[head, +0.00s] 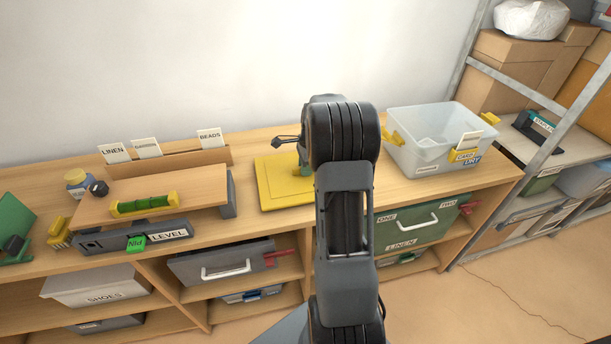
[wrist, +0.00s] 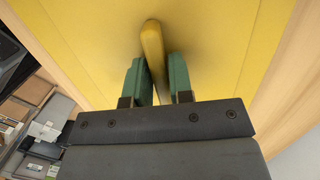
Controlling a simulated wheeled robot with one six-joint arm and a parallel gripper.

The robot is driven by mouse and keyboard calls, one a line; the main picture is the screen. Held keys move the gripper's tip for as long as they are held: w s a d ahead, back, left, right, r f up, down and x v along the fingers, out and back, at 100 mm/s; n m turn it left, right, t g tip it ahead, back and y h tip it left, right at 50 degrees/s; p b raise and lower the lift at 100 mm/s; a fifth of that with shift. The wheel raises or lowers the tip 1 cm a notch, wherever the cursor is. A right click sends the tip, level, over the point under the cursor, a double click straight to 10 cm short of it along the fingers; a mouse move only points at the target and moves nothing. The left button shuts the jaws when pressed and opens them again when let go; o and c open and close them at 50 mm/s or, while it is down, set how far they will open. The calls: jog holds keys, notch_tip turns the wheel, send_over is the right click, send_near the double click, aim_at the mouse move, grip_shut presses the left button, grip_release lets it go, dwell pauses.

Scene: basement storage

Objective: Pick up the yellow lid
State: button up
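The yellow lid (head: 282,186) lies flat on the wooden bench top, partly hidden behind my arm in the head view. In the wrist view the lid (wrist: 85,45) fills most of the picture, with its raised yellow handle (wrist: 152,50) standing up in the middle. My gripper (wrist: 158,75) has its two green fingers on either side of the handle. The fingers stand apart, with a narrow gap on the left of the handle low down; any contact on the right is hard to tell. In the head view my gripper (head: 303,160) is over the lid, mostly hidden by my wrist.
A clear bin (head: 428,150) with yellow clips stands right of the lid. To the left are a wooden riser (head: 100,208) with a green level (head: 145,204) and a grey level box (head: 115,238). A wall is behind; metal shelving (head: 545,150) is at the right.

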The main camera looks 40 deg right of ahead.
grip_shut()
jog(key=shift+r, duration=0.1)
